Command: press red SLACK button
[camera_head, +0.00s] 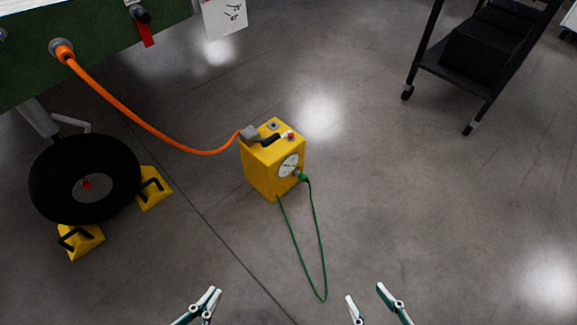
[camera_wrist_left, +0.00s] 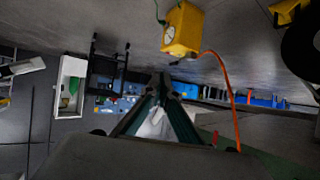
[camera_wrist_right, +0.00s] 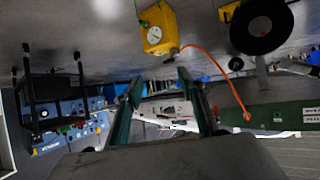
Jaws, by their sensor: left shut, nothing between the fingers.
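The red button (camera_head: 290,135) is a small round cap on top of a yellow box (camera_head: 259,173) standing on the floor. The box has a round dial (camera_head: 289,165) on its front and a black handle on top. The box also shows in the left wrist view (camera_wrist_left: 187,30) and the right wrist view (camera_wrist_right: 159,28), where I cannot make out the button. My left gripper (camera_head: 214,290) is shut and empty, low in the head view and apart from the box. My right gripper (camera_head: 366,291) is open and empty, also apart from it.
An orange hose (camera_head: 140,122) runs from a green panel (camera_head: 25,70) to the box. A green cable (camera_head: 319,245) loops on the floor before it. A black wheel (camera_head: 50,185) with yellow chocks (camera_head: 155,195) stands left. A dark cart (camera_head: 478,55) stands at the back right.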

